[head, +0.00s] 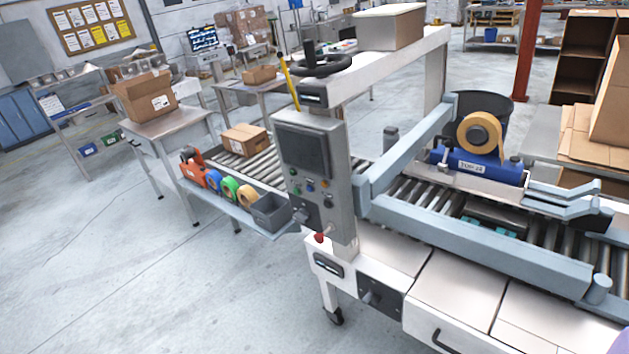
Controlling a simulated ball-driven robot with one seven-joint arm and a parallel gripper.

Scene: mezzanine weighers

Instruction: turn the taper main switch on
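The taper (385,61) is a white-framed carton sealing machine in the middle and right of the head view. A grey control box (339,160) on its near post has a dark screen, small coloured buttons and a dark knob (300,215) low on its face. A red knob (319,237) sits just below the box. My gripper is not in view; nothing is seen touching the controls.
A side shelf (236,211) with tape rolls and a grey bin (270,212) juts left of the control box. A roller conveyor carries a carton (244,139). A blue tape head (478,166) is at right. Open grey floor (120,270) lies front left.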

